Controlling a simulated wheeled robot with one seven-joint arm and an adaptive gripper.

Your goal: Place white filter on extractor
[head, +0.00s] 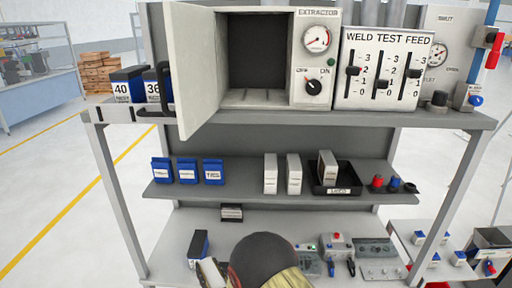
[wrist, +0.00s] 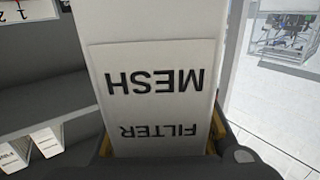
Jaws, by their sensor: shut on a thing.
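A white box reading MESH FILTER, upside down in the wrist view (wrist: 155,65), fills the middle of that view. My gripper (wrist: 160,142) is shut on it, with a finger at each side of its lower end. In the head view my arm covers the bottom centre, and my gripper cannot be made out clearly there. The extractor (head: 316,75) stands on the top shelf in the head view. Its door (head: 199,70) is swung open to the left, and its dark chamber (head: 258,52) looks empty.
White boxes (head: 270,173) stand on the middle shelf beside blue boxes (head: 187,171) and a black bin (head: 330,190). Right of the extractor is a WELD TEST FEED panel (head: 382,69). Dark boxes (head: 127,84) stand left of the open door. Small devices (head: 376,258) lie on the lower surface.

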